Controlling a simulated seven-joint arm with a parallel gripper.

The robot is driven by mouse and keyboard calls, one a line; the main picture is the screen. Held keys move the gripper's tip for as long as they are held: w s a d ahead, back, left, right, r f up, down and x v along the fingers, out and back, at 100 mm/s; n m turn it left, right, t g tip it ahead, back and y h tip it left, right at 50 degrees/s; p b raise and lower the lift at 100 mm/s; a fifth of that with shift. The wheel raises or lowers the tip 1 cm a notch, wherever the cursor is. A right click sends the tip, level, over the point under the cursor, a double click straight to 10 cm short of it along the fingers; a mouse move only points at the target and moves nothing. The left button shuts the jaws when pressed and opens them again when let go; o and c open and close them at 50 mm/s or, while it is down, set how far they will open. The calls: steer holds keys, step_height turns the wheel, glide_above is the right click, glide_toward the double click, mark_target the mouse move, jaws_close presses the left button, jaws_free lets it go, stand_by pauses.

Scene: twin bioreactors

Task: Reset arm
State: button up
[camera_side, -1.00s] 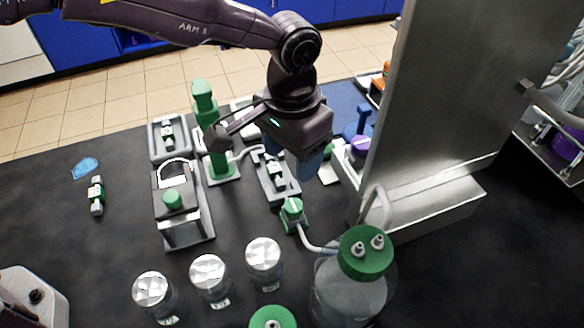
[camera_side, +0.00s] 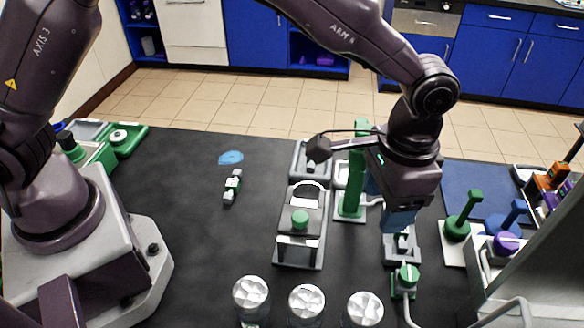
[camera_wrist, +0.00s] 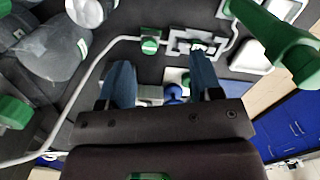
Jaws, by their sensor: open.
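My gripper (camera_side: 398,215) hangs over the black bench with its blue fingers pointing down. In the wrist view my gripper (camera_wrist: 162,65) has its two blue fingers wide apart, with nothing held between them. A small grey tray (camera_side: 403,259) with a small part in it lies just below the fingers in the side view. The tray also shows beyond the right fingertip in the wrist view (camera_wrist: 176,48). A green-capped fitting (camera_side: 405,281) with a pale tube stands in front of the tray. Contact between fingers and tray cannot be told.
A green column (camera_side: 356,185) stands close left of my gripper. A grey device with a green knob (camera_side: 300,219) is further left. Several silver-lidded jars (camera_side: 306,300) line the front. A metal panel (camera_side: 545,265) stands at right. The bench left of the device is mostly clear.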

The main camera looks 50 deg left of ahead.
steer(key=s+a+r+n+t, duration=0.1)
steer(key=s+a+r+t, duration=0.1)
steer(key=s+a+r, duration=0.3)
steer(key=s+a+r+n+t, duration=0.2)
steer(key=s+a+r, duration=0.4)
steer(key=a, duration=0.6)
steer(key=s+a+r+n+t, duration=0.2)
steer(key=s+a+r, duration=0.3)
steer(key=s+a, duration=0.2)
steer(key=shift+s+a+r, duration=0.25)
steer(key=shift+a+r, duration=0.1)
steer(key=shift+a, duration=0.7)
